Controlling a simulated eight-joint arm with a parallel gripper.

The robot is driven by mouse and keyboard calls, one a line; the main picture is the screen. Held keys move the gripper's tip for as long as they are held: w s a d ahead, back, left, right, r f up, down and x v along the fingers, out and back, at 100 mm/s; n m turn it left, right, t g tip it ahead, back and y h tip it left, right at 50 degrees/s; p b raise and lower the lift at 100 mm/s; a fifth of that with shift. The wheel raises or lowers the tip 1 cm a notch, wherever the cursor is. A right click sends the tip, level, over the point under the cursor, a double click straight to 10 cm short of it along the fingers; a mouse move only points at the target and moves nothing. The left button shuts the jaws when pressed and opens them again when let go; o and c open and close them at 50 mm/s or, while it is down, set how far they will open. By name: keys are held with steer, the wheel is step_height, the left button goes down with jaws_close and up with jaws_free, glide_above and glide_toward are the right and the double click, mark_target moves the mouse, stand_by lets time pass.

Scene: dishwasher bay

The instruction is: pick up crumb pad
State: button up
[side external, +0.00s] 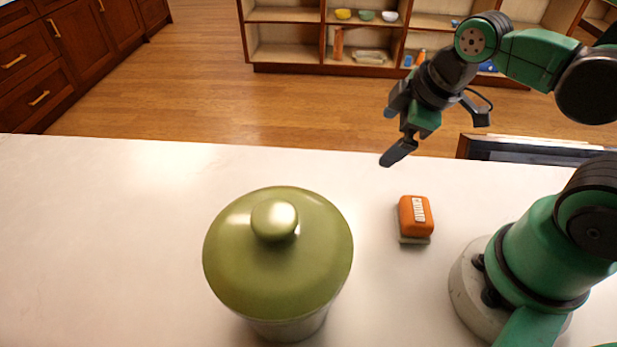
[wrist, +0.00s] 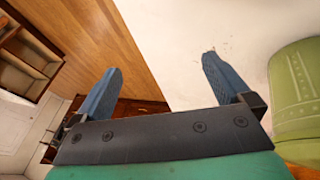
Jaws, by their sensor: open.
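The crumb pad appears to be the small orange block (side external: 416,214) with a pale label on top and a greyish-green underside. It lies on the white counter in the side view, right of the green canister. My gripper (side external: 396,148) is above the counter's far edge, beyond the pad and apart from it. In the wrist view my gripper (wrist: 162,66) shows two blue fingers spread apart with nothing between them. An orange patch at that view's lower right edge may be the pad, but I cannot tell.
A large green lidded canister (side external: 278,260) stands on the white counter (side external: 100,240), left of the pad; it also shows at the right of the wrist view (wrist: 296,88). The counter's left side is clear. Shelves (side external: 285,54) stand beyond the wooden floor.

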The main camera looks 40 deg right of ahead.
mark_target(417, 202)
steer(key=s+f+n+g, duration=0.1)
steer(key=s+n, duration=0.1)
steer(key=n, duration=0.3)
steer(key=s+f+n+g, duration=0.1)
steer(key=n, duration=0.4)
steer(key=s+f+n+g, duration=0.1)
steer(key=s+n+g, duration=0.1)
steer(key=n, duration=0.3)
steer(key=shift+s+d+n, duration=0.25)
steer(key=shift+s+n, duration=0.05)
steer(key=n, duration=0.1)
steer(key=s+n+g, duration=0.1)
steer(key=n, duration=0.1)
steer(key=shift+f, duration=2.85)
steer(key=c, duration=1.5)
steer(key=shift+o, duration=0.2)
